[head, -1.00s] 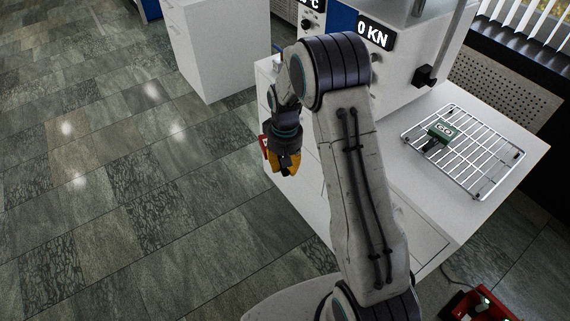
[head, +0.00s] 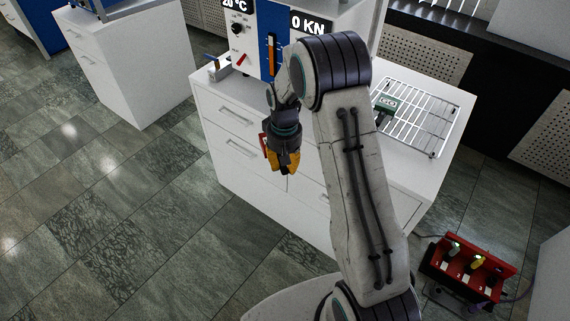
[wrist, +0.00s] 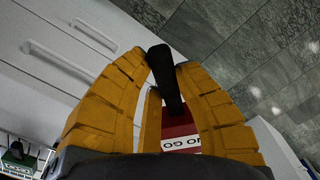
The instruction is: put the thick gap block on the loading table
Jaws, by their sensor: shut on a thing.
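My gripper (head: 285,167) has yellow fingers and points down in front of the white press cabinet. In the head view only a small red part of this block (head: 264,145) shows beside the fingers, clear of the floor. A green block (head: 388,103) with a black handle and a "GO" label lies on a wire rack. I cannot tell which surface is the loading table.
The wire rack (head: 440,127) lies on the white drawer cabinet (head: 243,140), which carries a press with a "0 KN" display (head: 311,24). Another white cabinet (head: 130,75) stands at upper left. A red holder (head: 468,268) is at lower right. The floor at left is clear.

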